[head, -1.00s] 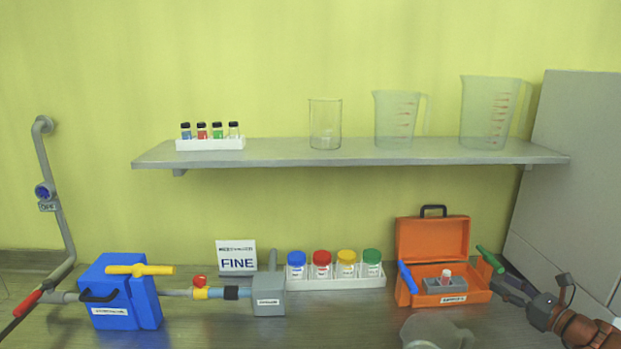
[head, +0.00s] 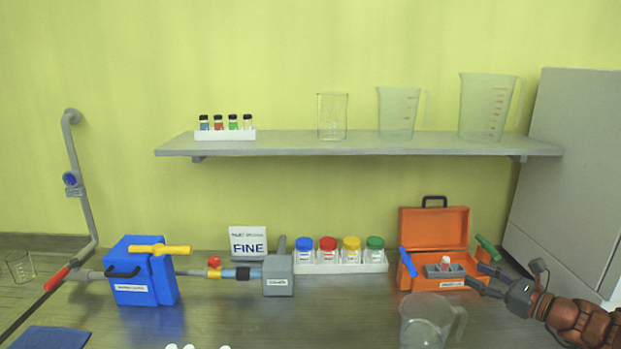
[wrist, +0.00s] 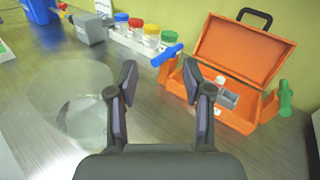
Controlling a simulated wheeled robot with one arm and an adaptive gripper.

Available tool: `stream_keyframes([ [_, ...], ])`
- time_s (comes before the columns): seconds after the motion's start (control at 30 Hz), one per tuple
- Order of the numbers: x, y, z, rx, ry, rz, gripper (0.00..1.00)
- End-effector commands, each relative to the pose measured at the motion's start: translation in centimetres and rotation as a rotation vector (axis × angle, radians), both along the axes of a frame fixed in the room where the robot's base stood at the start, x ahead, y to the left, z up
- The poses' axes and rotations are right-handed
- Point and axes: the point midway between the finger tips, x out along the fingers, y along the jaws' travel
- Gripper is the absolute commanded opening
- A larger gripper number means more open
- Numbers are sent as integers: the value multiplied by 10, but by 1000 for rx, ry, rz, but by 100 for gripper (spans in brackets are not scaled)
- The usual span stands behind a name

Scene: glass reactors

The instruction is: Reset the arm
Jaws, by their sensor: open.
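My gripper (head: 484,278) is at the right of the head view, just in front of the right side of the open orange case (head: 434,232). In the wrist view my gripper (wrist: 160,78) has its two fingers apart with nothing between them. The orange case (wrist: 243,55) lies ahead and to the right there, its lid up. A small white-capped vial (head: 445,263) stands in a grey holder inside the case. The case has a blue handle (head: 408,262) on its left and a green handle (head: 487,247) on its right.
A clear jug (head: 425,322) stands at the front, left of my gripper. A white rack (head: 340,265) of colour-lidded jars, a grey box (head: 278,276) and a blue box (head: 143,272) stand further left. A shelf (head: 360,146) holds beakers, jugs and vials. A grey panel (head: 560,170) rises at the right.

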Motion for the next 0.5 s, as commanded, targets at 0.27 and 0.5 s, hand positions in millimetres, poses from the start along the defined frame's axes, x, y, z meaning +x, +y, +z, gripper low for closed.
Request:
stream_keyframes([
  [0.27, -8, 119, 19, -223, -53, 285, 50],
  [0.5, -60, 244, 17, -514, -130, 639, 50],
])
